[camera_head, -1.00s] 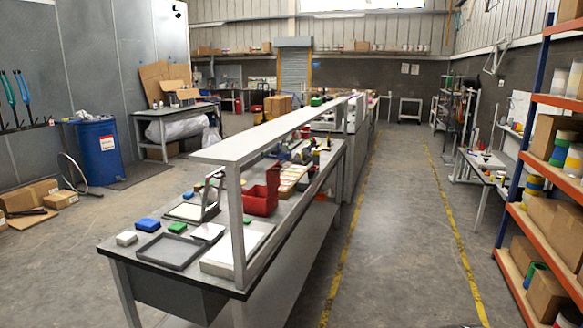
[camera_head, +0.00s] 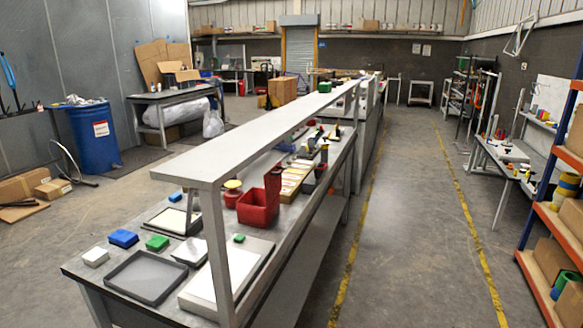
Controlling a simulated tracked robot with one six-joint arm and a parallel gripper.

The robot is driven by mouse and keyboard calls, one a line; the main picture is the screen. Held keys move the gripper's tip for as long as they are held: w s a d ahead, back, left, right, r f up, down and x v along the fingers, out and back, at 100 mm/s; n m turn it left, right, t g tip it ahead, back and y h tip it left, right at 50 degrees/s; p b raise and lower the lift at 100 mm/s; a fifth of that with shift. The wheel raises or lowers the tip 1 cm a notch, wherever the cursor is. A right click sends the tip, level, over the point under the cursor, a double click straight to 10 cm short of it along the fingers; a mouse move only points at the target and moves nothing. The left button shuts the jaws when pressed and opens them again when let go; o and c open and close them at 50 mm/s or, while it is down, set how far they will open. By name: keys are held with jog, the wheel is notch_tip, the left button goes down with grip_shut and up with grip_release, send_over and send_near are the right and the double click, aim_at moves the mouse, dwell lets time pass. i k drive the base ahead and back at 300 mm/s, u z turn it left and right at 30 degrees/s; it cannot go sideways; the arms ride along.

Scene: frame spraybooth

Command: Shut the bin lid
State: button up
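A red bin (camera_head: 258,210) stands on the workbench, behind the long raised shelf's front post. Its red lid (camera_head: 273,183) stands up steeply at the bin's back right side, so the bin is open. I cannot make out the hinge or what is inside the bin. My gripper is not in view.
The workbench (camera_head: 84,265) also holds a dark tray (camera_head: 146,276), a blue box (camera_head: 123,238), a green block (camera_head: 157,243) and a white block (camera_head: 95,256). The raised shelf (camera_head: 243,140) overhangs its right side. Clear floor (camera_head: 405,220) lies right of the bench.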

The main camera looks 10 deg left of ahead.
aim_at(272, 183)
jog(key=u, duration=0.3)
jog(key=i, duration=1.05)
jog(key=u, duration=0.6)
